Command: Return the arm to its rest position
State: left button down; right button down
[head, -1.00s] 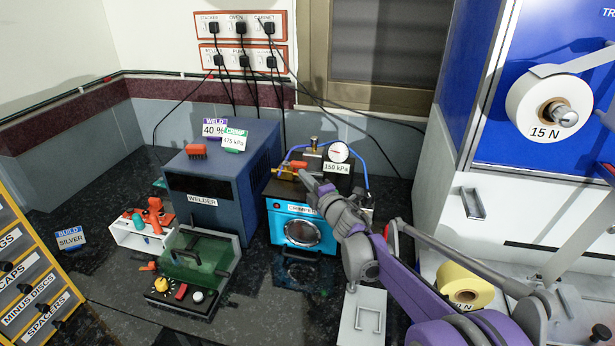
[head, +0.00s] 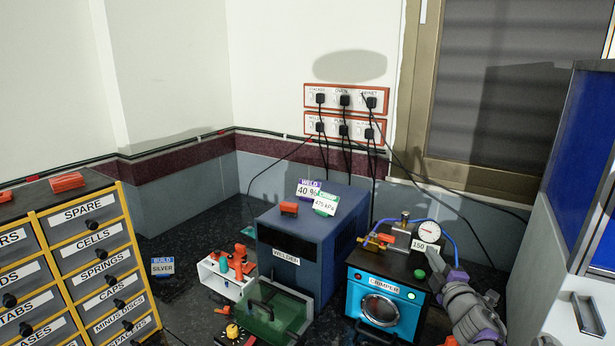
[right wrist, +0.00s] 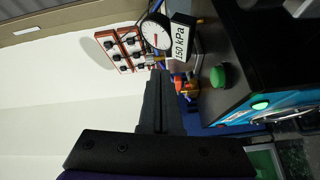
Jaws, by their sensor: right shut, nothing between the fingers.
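My right gripper (head: 436,262) is shut and empty. In the head view it stands at the right side of the crimper (head: 383,300), just below the pressure gauge (head: 428,232); my purple and grey arm runs down from it toward the lower right. In the right wrist view the dark fingers of my right gripper (right wrist: 160,85) are together, with the gauge (right wrist: 157,33), the 150 kPa tag (right wrist: 181,40) and the crimper's green button (right wrist: 220,77) beyond and to the right. Contact with the crimper cannot be told. My left gripper is not in view.
The blue welder (head: 290,250) stands left of the crimper. A green-lidded box (head: 275,315) and a white rack (head: 220,275) are in front of it. A labelled drawer cabinet (head: 85,262) fills the left. A white and blue machine (head: 575,230) bounds the right.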

jog(key=s+a+f+m+g+p, duration=0.1)
jog(key=s+a+f+m+g, duration=0.3)
jog(key=s, duration=0.8)
jog(key=s+a+f+m+g+p, duration=0.2)
jog(key=s+a+f+m+g, duration=0.2)
jog(key=s, duration=0.8)
jog(key=s+a+f+m+g+p, duration=0.1)
jog(key=s+a+f+m+g, duration=0.3)
jog(key=s+a+f+m, duration=0.3)
jog(key=s+a, duration=0.1)
jog(key=s, duration=0.4)
jog(key=shift+s+a+f+g+y+p, duration=0.2)
jog(key=shift+s+f+g+y+p, duration=0.1)
jog(key=shift+s+f+p, duration=0.1)
